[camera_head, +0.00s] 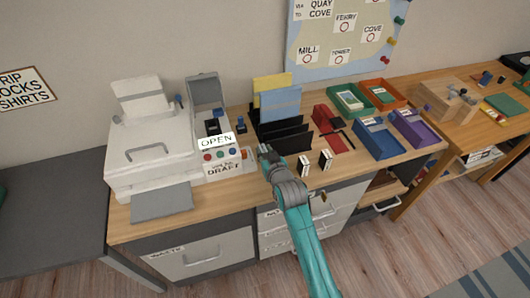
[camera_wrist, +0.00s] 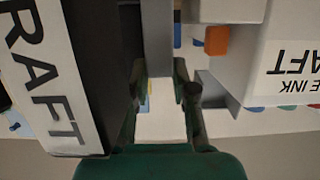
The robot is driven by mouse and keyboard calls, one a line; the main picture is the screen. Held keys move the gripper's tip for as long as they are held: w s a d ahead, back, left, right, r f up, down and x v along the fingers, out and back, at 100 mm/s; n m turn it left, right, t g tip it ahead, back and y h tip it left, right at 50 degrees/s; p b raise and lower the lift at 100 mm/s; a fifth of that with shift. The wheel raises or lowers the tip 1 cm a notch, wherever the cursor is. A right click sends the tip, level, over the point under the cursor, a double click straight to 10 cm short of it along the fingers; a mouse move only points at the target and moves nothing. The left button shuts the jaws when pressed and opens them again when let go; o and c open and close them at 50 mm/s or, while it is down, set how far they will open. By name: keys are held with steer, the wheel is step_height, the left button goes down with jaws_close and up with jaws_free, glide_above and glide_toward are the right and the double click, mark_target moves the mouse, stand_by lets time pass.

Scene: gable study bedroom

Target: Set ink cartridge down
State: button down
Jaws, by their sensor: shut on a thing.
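My gripper (camera_head: 264,150) is beside the right end of the printer's ink panel (camera_head: 222,160), in front of the black file sorter. In the wrist view, my gripper (camera_wrist: 160,68) has its green fingers closed about a narrow grey piece (camera_wrist: 157,40), seemingly the ink cartridge seen edge-on; its label and lower end cannot be made out. In the head view, the held piece is too small to tell. Two black-and-white cartridges (camera_head: 303,165) (camera_head: 326,159) stand on the desk to the right of my gripper.
The white printer (camera_head: 150,150) fills the desk's left side, with an OPEN sign (camera_head: 216,141). The file sorter (camera_head: 285,134) stands behind my gripper. A black block labelled "RAFT" (camera_wrist: 85,60) and an orange piece (camera_wrist: 216,40) flank my fingers. Blue (camera_head: 378,139) and purple (camera_head: 411,128) trays stand right.

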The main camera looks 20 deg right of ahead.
steer(key=shift+f, duration=0.15)
steer(key=c, duration=0.9)
jaws_free()
steer(key=shift+c, duration=0.2)
steer(key=shift+r, duration=0.2)
steer(key=v, duration=1.2)
